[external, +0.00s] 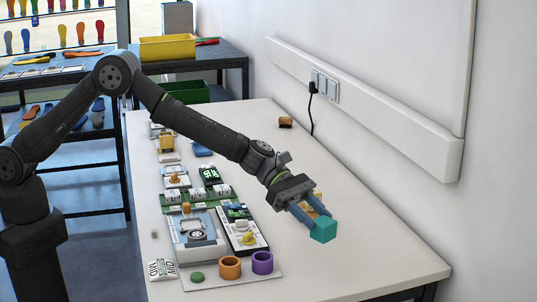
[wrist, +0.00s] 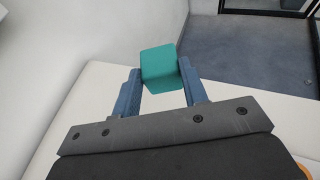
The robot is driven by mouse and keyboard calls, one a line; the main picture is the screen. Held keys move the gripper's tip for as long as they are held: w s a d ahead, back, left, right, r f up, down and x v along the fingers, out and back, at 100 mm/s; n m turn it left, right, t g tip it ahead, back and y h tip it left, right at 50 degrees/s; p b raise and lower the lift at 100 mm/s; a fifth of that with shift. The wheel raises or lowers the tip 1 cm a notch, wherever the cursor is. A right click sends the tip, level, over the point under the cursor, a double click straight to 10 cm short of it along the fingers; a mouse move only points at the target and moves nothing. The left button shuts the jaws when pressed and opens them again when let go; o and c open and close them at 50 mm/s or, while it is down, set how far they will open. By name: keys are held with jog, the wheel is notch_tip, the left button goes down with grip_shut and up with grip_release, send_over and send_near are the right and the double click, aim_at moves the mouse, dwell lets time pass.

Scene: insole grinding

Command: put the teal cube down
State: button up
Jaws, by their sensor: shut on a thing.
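The teal cube (external: 323,229) is at the end of my gripper (external: 311,215), over the right part of the white table. My gripper is shut on it, with a blue finger on each side. In the wrist view the teal cube (wrist: 159,67) sits between the two blue fingertips of my gripper (wrist: 159,80), slightly tilted. The cube looks held above the table top (external: 370,262); the exact gap beneath it is hard to tell. A small yellow thing (external: 317,196) shows partly hidden behind my gripper.
Left of the cube stand a grey device (external: 192,250), a dark panel with a yellow knob (external: 248,238), an orange ring (external: 230,267) and a purple ring (external: 262,263). The table's front right is clear.

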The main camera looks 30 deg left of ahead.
jog(key=shift+s+d+f+m+g, duration=0.15)
jog(key=shift+s+d, duration=0.25)
jog(key=shift+s, duration=0.1)
jog(key=shift+s+d+f+m+g, duration=0.15)
jog(key=shift+s+d, duration=0.2)
jog(key=shift+s, duration=0.15)
jog(key=w+f, duration=0.2)
jog(key=w, duration=0.1)
jog(key=w+d+f, duration=0.1)
jog(key=w+f, duration=0.1)
jog(key=w, duration=0.2)
jog(key=w+f, duration=0.3)
jog(key=w, duration=0.1)
jog(key=shift+d, duration=0.4)
jog(key=shift+f, duration=1.95)
jog(key=shift+f, duration=0.1)
jog(key=o, duration=1)
jog(key=shift+o, duration=0.2)
